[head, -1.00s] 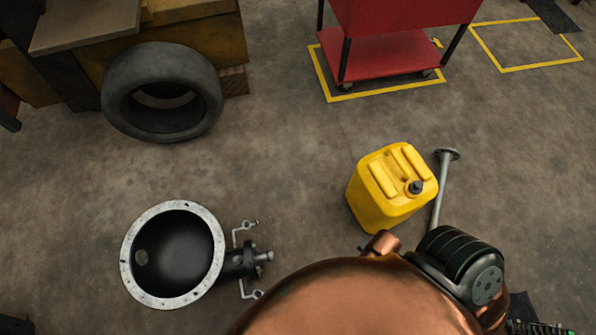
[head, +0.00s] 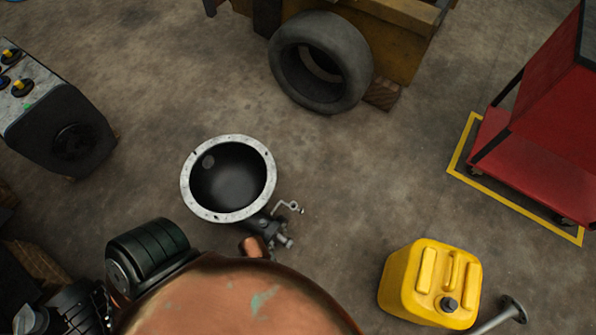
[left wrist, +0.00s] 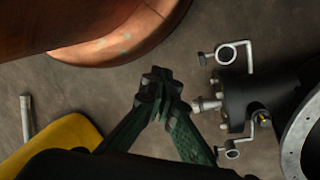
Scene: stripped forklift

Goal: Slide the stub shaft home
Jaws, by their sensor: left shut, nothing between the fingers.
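The dark round housing (head: 228,138) with a pale bolted rim lies on the floor in the head view, its opening facing up. Its side neck points to the lower right, partly hidden by my copper body. In the left wrist view the black neck (left wrist: 262,98) carries a bolted flange, and a short grey stub shaft (left wrist: 206,105) sticks out of it. How deep the shaft sits cannot be seen. My left gripper (left wrist: 160,82) has green fingers, shut and empty, a little left of the shaft's end and apart from it. My right gripper is not in view.
Crank-like handles (left wrist: 236,50) stand on both sides of the neck. A yellow jerrycan (head: 400,285) and a flanged grey rod (head: 500,318) are at lower right. A tyre (head: 283,65), red trolley (head: 500,150) and dark control box (head: 40,130) stand around. Floor between is bare.

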